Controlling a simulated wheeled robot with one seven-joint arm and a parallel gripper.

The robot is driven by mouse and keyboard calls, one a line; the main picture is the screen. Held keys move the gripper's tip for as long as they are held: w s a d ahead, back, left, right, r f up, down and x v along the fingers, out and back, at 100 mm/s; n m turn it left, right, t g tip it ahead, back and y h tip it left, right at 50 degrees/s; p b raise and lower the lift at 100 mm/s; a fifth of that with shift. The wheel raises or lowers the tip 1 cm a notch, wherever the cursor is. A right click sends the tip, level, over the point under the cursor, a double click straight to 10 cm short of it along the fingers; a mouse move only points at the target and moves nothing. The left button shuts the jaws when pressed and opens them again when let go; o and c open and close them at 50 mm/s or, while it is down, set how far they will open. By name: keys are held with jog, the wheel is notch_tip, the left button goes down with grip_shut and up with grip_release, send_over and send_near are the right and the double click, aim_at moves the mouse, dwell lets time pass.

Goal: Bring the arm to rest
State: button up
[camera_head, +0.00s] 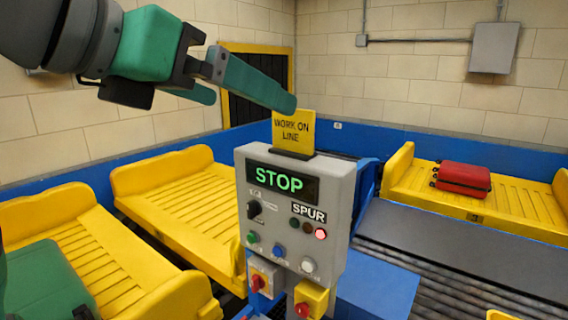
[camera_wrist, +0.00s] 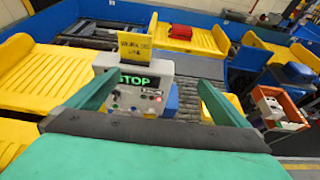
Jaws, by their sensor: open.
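My gripper (camera_head: 252,100) is at the upper left of the head view, raised in the air with green fingers. In the wrist view my gripper (camera_wrist: 158,82) has its two fingers spread wide with nothing between them. A grey control box (camera_head: 342,175) stands beyond and below the fingers. Its display reads STOP in green (camera_head: 279,180), and a red lamp (camera_head: 320,233) glows under the SPUR label. A yellow WORK ON LINE sign (camera_head: 293,131) stands on top of the box, close to one fingertip in the picture; I cannot tell the gap.
Yellow trays (camera_head: 180,180) lie on the left, one bearing a green case (camera_head: 45,280). A red suitcase (camera_head: 463,178) lies in a yellow tray on the right. A dark conveyor belt (camera_head: 430,235) runs at right. An orange crate (camera_wrist: 277,108) shows in the wrist view.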

jog(key=w+a+f+n+t+h, duration=0.1)
jog(key=w+a+f+n+t, duration=0.15)
jog(key=w+f+n, duration=0.65)
jog(key=w+a+f+n+t+h, duration=0.25)
jog(key=w+f+n, duration=0.45)
jog(key=f, duration=0.4)
jog(key=d+f+n+t+y, duration=0.3)
jog(key=f+n+y, duration=0.5)
jog(key=f+n, duration=1.35)
jog(key=s+d+f+n+g+y, duration=0.1)
jog(key=s+d+f+y, duration=0.15)
jog(key=s+f, duration=0.9)
jog(key=s+d+f+n+g+y, duration=0.1)
jog(key=s+d+f+n+y, duration=0.15)
jog(key=s+f, duration=0.9)
jog(key=s+d+f+n, duration=0.1)
jog(key=s+f, duration=0.1)
jog(key=s, duration=0.9)
jog(key=s+d+f+n+g+h, duration=0.1)
jog(key=s+d+f, duration=0.1)
jog(key=s, duration=0.9)
jog(key=shift+d+f+g, duration=0.25)
jog(key=shift+f+g, duration=0.05)
jog(key=shift+f, duration=0.25)
jog(key=shift+h, duration=0.25)
